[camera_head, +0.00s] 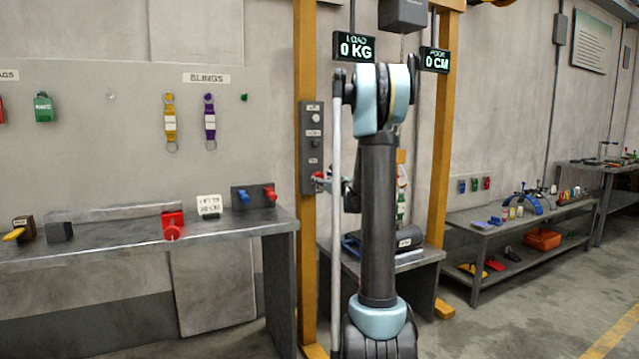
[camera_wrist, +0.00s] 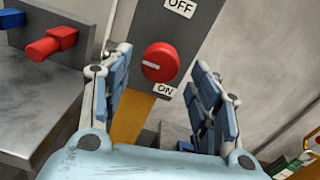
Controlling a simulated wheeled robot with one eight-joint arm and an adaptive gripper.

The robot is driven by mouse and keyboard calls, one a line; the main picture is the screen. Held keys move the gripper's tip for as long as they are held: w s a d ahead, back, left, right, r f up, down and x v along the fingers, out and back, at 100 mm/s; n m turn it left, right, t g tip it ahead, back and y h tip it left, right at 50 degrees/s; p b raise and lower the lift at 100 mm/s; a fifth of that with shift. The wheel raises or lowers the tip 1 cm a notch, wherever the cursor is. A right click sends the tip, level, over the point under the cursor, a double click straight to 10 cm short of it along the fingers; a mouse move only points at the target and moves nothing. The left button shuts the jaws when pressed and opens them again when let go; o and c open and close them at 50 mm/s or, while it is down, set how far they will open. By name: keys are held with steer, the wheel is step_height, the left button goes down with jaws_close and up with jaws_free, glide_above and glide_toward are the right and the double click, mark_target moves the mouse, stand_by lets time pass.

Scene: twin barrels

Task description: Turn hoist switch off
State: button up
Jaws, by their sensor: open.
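The hoist switch is a red rotary knob (camera_wrist: 160,63) on a dark grey panel, with a white mark that appears to point left in the wrist view. An OFF label (camera_wrist: 180,6) is above it and an ON label (camera_wrist: 165,90) below it. My gripper (camera_wrist: 163,70) is open, with one finger on each side of the knob in the picture. I cannot tell whether either finger touches it.
A metal workbench (camera_head: 225,226) stands left of the post, holding a red block device (camera_head: 173,224) and a plate with blue and red knobs (camera_head: 253,196). A LOAD display (camera_head: 354,47) reads 0 KG. A lower table (camera_head: 428,256) stands behind my arm.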

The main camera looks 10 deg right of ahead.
steer(key=shift+x, duration=1.6)
steer(key=c, duration=1.1)
